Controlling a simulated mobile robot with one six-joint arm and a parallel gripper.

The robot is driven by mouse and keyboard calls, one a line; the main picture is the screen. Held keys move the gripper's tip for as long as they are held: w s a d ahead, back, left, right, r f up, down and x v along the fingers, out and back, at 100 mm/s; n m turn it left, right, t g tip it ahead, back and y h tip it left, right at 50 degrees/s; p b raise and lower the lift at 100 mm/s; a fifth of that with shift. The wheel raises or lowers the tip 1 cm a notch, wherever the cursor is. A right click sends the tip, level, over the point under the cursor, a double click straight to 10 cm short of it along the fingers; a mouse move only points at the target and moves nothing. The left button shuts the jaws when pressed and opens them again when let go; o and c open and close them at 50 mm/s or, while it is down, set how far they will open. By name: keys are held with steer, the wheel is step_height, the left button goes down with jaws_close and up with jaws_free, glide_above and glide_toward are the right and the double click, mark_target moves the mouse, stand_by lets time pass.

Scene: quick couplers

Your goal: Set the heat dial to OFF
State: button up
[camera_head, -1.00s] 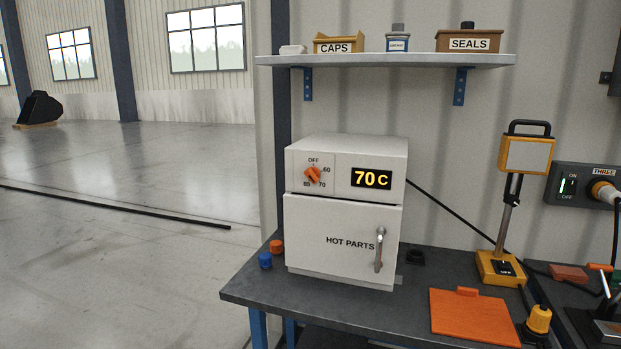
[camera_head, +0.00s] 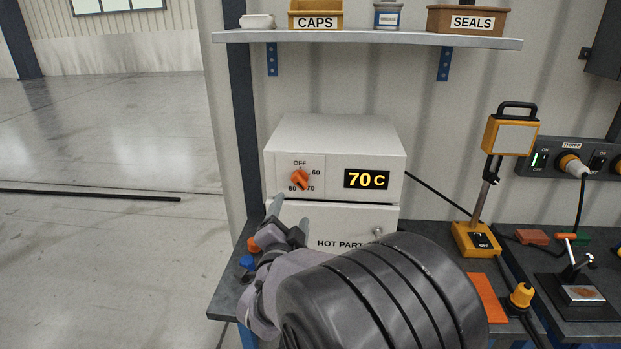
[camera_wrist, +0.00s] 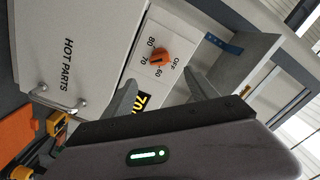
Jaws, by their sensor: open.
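The heat dial is an orange knob (camera_head: 299,180) on the left of the white oven's upper panel, with OFF above it and 60, 70 and 80 around it. The display (camera_head: 367,180) beside it reads 70 C. My gripper (camera_head: 290,213) is open and empty, below and slightly left of the dial in the head view. In the wrist view the dial (camera_wrist: 162,57) lies beyond the two spread fingers (camera_wrist: 160,93), apart from them. The oven (camera_head: 335,135) is partly hidden below by my arm.
A shelf (camera_head: 400,40) with CAPS (camera_head: 315,15) and SEALS (camera_head: 468,20) boxes hangs above the oven. Blue and orange caps lie by its lower left. A yellow lamp (camera_head: 478,238) stands to the right. Open space lies between oven and shelf.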

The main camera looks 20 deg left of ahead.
mark_target(298, 185)
steer(key=x, duration=1.3)
steer(key=c, duration=1.4)
